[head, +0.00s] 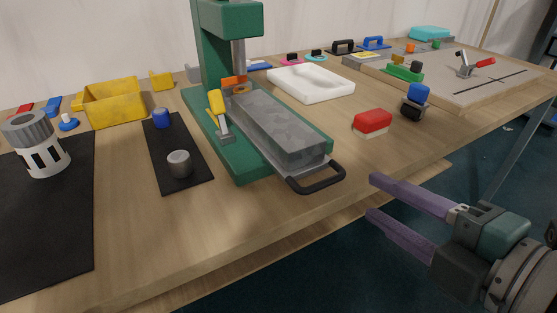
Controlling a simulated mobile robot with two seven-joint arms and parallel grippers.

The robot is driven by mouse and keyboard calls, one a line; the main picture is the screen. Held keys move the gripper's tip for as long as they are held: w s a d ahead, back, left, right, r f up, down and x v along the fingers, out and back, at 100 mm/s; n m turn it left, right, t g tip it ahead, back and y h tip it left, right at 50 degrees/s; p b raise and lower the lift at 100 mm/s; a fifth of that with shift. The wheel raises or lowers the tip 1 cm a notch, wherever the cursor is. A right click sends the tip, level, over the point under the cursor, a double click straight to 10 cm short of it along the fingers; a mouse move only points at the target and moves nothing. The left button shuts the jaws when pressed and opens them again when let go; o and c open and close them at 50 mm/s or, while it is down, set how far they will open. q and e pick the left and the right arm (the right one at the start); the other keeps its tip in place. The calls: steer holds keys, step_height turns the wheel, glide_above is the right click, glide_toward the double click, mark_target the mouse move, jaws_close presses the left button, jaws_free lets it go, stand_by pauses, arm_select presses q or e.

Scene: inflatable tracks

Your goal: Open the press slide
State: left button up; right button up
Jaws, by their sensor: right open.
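The green press (215,60) stands on the wooden table in the middle of the head view. Its grey slide (280,126) lies on the green base, with a black loop handle (318,181) at its front end near the table edge. A lever with a yellow grip (216,103) stands beside the slide on its left. My right gripper (372,197) is open and empty, with its purple fingers pointing left. It is off the table's front edge, to the right of the handle and apart from it. My left gripper is not in view.
A red block (372,121) and a blue-topped knob piece (416,100) lie right of the press. A white tray (311,83) is behind. Black mats (55,245), a yellow bin (114,103) and a grey-white cylinder (36,145) are left. The front table strip is clear.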

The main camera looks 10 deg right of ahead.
mark_target(327, 185)
steer(key=shift+n+t+y, duration=0.3)
steer(key=shift+n+y, duration=0.2)
steer(key=shift+n, duration=0.3)
steer(key=b+x, duration=0.1)
steer(key=x, duration=0.2)
steer(key=f+b+x, duration=0.1)
steer(key=x, duration=0.3)
steer(key=f+b+x, duration=0.1)
steer(key=x, duration=0.3)
steer(key=shift+s+f+b, duration=0.2)
steer(key=shift+f+b, duration=0.05)
steer(key=shift+b, duration=0.1)
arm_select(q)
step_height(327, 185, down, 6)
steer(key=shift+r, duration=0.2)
arm_select(e)
jaws_close()
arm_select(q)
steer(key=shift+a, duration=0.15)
